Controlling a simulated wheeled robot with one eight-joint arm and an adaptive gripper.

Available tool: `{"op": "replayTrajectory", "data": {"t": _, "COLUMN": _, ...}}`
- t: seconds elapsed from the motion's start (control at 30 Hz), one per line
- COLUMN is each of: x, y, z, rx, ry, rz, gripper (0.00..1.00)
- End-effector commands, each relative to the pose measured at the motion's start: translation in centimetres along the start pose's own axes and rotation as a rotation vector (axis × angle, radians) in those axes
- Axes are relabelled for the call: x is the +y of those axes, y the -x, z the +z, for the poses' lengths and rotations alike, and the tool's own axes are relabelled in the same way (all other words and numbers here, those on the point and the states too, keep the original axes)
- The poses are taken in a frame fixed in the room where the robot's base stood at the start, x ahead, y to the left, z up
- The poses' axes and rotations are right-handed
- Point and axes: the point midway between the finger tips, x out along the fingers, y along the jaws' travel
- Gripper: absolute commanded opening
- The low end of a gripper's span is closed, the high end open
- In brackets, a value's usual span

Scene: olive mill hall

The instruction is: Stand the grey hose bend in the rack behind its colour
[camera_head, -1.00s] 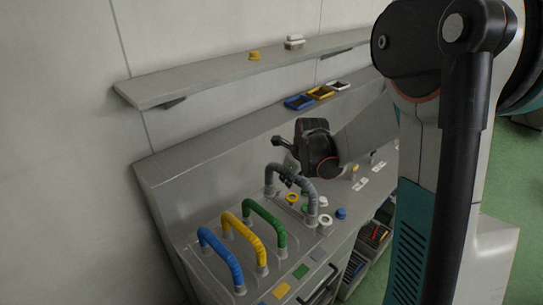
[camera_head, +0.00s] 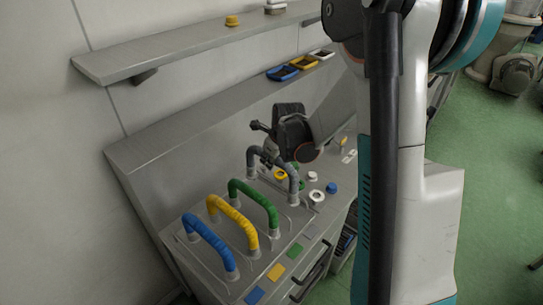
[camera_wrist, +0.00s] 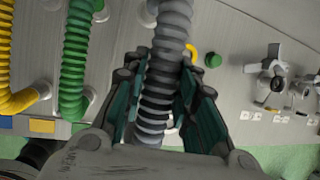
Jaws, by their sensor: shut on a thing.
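The grey hose bend (camera_head: 274,153) is an arch of ribbed hose, held upright at the far end of a row of bends. My gripper (camera_wrist: 160,78) is shut on it; the jaws lie on both sides of the ribbed hose in the wrist view. Its near end is close to the rack behind the grey colour patch (camera_head: 310,232); I cannot tell whether its ends are seated. The rack (camera_head: 232,262) also holds standing blue (camera_head: 212,243), yellow (camera_head: 234,220) and green (camera_head: 254,193) bends, each behind a patch of its own colour.
Blue, yellow and white trays (camera_head: 283,73) sit on the ledge behind.

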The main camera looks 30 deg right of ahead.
Motion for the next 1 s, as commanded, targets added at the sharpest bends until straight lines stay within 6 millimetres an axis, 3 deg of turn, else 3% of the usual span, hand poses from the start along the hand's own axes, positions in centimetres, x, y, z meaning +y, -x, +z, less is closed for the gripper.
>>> {"op": "replayTrajectory", "data": {"t": 0.7, "x": 1.2, "y": -5.8, "z": -2.4, "rx": -0.001, "ry": 0.000, "rz": 0.000, "gripper": 0.00}}
{"op": "replayTrajectory", "data": {"t": 1.0, "x": 1.6, "y": -7.3, "z": -3.0, "rx": -0.001, "ry": 0.000, "rz": 0.000, "gripper": 0.00}}
